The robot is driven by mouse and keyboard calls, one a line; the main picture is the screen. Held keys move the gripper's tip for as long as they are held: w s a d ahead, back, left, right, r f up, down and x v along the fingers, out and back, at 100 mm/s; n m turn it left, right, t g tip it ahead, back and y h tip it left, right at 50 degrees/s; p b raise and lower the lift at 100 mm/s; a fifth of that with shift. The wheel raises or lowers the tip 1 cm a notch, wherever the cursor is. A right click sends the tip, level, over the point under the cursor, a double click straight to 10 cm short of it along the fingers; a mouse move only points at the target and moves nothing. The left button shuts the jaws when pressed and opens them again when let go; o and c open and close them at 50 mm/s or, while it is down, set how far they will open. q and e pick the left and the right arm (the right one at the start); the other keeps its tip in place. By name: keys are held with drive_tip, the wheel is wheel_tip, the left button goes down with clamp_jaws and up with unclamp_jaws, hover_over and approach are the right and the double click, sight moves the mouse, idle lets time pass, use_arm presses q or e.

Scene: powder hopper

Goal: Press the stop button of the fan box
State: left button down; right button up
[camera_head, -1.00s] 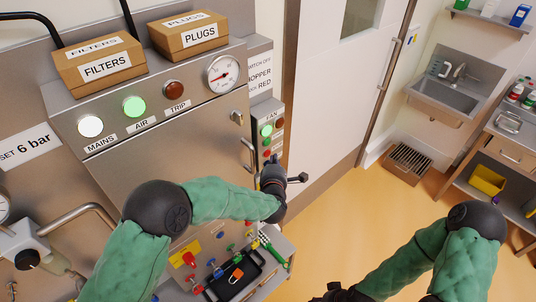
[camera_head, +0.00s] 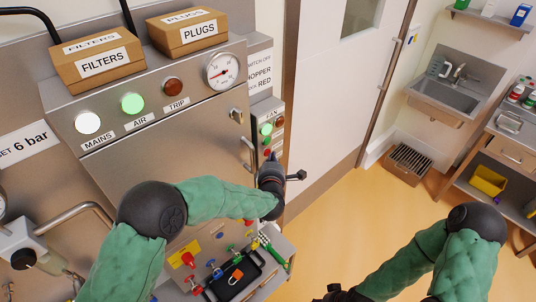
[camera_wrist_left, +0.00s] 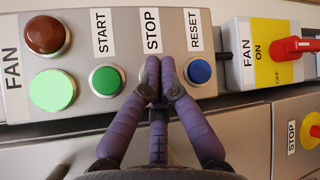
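The grey fan box (camera_head: 281,110) stands right of the hopper panel. In the left wrist view the fan box (camera_wrist_left: 128,18) carries a lit green lamp (camera_wrist_left: 52,90), a dark red-brown lamp (camera_wrist_left: 46,35), a green START button (camera_wrist_left: 106,81) and a blue RESET button (camera_wrist_left: 199,71). The STOP label (camera_wrist_left: 151,30) shows, but the button below it is hidden behind my left gripper (camera_wrist_left: 160,65). The left gripper's purple-grey fingers are together and empty, their tips at the STOP button's place. I cannot tell whether they touch it. My right gripper (camera_head: 338,293) is partly in view at the bottom edge.
A grey and yellow FAN ON/OFF switch (camera_wrist_left: 268,53) with a red handle is right of the fan box. A black tray (camera_head: 234,278) and several coloured valves lie beneath my left forearm. Open floor (camera_head: 340,235) lies to the right.

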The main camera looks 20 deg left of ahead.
use_arm(q)
drive_tip(key=shift+w+a+b, duration=0.2)
drive_tip(key=shift+a+b, duration=0.15)
drive_tip(key=shift+b, duration=0.1)
idle(0.6)
drive_tip(key=shift+d, duration=0.15)
drive_tip(key=shift+s+d, duration=0.4)
drive_tip(key=shift+d, duration=0.1)
idle(0.3)
drive_tip(key=shift+s+d, duration=0.7)
drive_tip(key=shift+d, duration=0.35)
drive_tip(key=shift+s+d, duration=0.7)
drive_tip(key=shift+d, duration=0.35)
